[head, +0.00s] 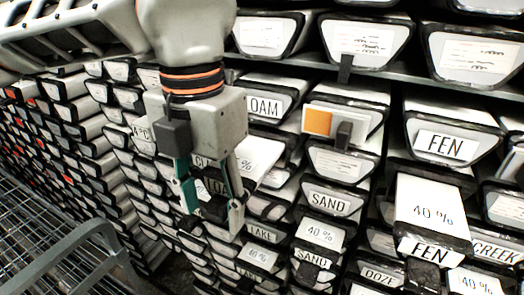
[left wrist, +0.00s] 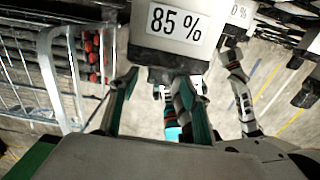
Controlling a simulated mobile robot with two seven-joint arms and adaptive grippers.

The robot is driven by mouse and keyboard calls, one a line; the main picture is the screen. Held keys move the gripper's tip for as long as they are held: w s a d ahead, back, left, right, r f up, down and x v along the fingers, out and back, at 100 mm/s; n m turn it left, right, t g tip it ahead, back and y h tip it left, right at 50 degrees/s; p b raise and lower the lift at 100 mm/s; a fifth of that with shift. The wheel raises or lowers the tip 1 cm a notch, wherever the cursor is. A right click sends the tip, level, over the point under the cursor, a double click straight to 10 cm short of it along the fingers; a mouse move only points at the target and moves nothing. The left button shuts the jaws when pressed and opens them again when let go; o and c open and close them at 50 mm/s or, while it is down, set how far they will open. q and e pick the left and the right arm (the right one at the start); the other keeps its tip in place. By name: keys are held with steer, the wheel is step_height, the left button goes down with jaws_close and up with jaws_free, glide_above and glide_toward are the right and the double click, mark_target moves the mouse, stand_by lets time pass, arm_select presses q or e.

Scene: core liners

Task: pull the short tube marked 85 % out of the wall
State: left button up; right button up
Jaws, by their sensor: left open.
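The short tube marked 85 % (left wrist: 176,22) sticks out at the top of the left wrist view, its white label facing me and its dark lower rim just above my left gripper (left wrist: 156,88). My left gripper is open, one finger on each side below the tube's end, with nothing held between them. Whether a finger touches the tube I cannot tell. In the head view my left gripper (head: 213,207) hangs in front of the wall of tubes. The 85 % label cannot be read there, as the gripper and arm cover that part.
The wall is packed with labelled tube ends, such as FEN (head: 446,145) and SAND (head: 330,201). A tube marked 40 % (head: 430,206) juts out at the right. A grey metal cart (head: 60,240) stands at the lower left. Open floor (left wrist: 275,90) shows below.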

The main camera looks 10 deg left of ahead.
steer(key=shift+s+f, duration=0.2)
